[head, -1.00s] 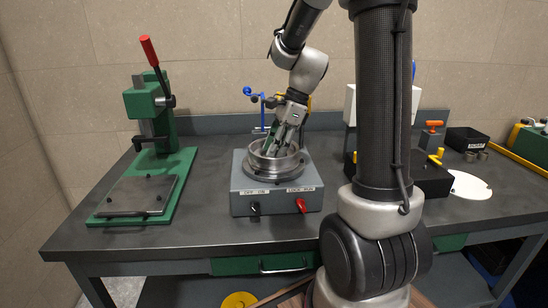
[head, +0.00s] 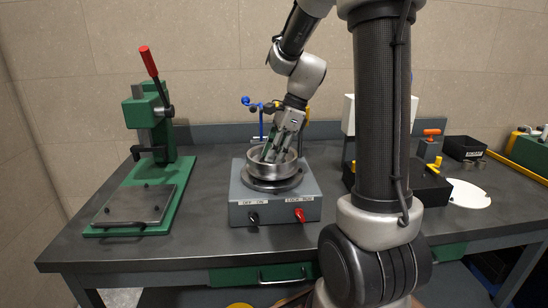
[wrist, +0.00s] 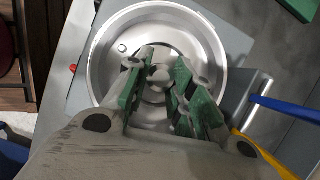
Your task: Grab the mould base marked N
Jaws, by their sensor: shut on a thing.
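A round silver metal dish (head: 264,170) sits at the grey control box (head: 240,212), over a wider metal ring (head: 290,184). My gripper (head: 271,155) reaches down into it from above. In the wrist view the dish (wrist: 208,50) has a raised round wall and a central post (wrist: 158,75). My green-padded fingers (wrist: 160,88) stand on both sides of that post and are shut on it. No N mark shows on the dish. I cannot tell whether the dish still touches the ring.
A green hand press (head: 150,130) with a red lever stands at the left. A blue-handled clamp (head: 260,105) is behind the box. A black block (head: 425,185), a white disc (head: 468,194) and a labelled black bin (head: 465,147) are at the right.

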